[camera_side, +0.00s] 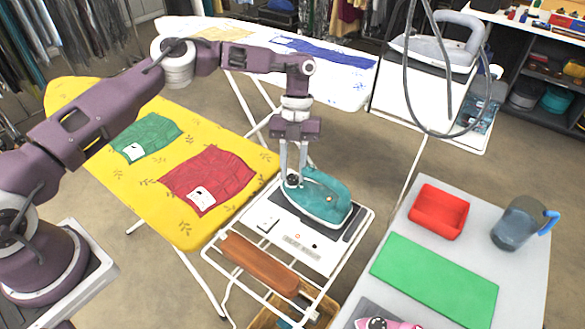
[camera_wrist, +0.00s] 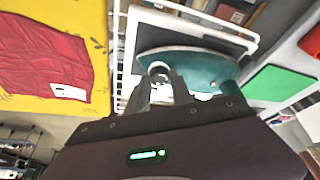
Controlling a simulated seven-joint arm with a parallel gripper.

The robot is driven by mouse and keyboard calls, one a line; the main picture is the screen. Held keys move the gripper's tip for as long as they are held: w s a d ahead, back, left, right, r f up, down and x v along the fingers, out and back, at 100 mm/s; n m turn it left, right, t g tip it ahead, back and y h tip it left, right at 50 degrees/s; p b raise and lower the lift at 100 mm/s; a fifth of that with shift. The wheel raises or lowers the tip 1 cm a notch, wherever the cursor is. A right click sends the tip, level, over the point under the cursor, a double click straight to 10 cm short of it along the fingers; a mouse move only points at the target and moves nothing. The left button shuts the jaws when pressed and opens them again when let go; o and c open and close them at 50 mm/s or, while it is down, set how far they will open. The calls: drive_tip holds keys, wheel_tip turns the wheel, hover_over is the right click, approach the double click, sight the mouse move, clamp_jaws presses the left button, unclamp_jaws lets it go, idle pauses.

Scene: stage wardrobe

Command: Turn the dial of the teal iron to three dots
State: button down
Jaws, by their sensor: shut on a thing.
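The teal iron (camera_side: 325,203) rests on a dark plate on top of the white wire-frame stand (camera_side: 268,222). It also shows in the wrist view (camera_wrist: 195,62). Its dial (camera_side: 292,181) is a small dark and pale knob at the iron's left end, and its top shows pale between my fingers in the wrist view (camera_wrist: 159,69). My gripper (camera_side: 293,177) points straight down and is shut on the dial; its fingers also show in the wrist view (camera_wrist: 163,84). The dial's marks and pointer are too small or hidden, so its setting cannot be read.
A yellow ironing board (camera_side: 180,228) with red (camera_side: 210,175) and green cloths lies left of the stand. A grey table at right bears a red bin (camera_side: 438,211), a jug (camera_side: 518,224), a green mat (camera_side: 435,279) and a pink thing (camera_side: 385,323). A grey iron (camera_side: 440,50) stands behind.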

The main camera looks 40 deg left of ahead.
idle(0.3)
drive_tip(key=c, duration=1.1)
unclamp_jaws()
drive_tip(key=shift+r, duration=0.1)
drive_tip(key=v, duration=0.7)
drive_tip(key=shift+w, duration=0.1)
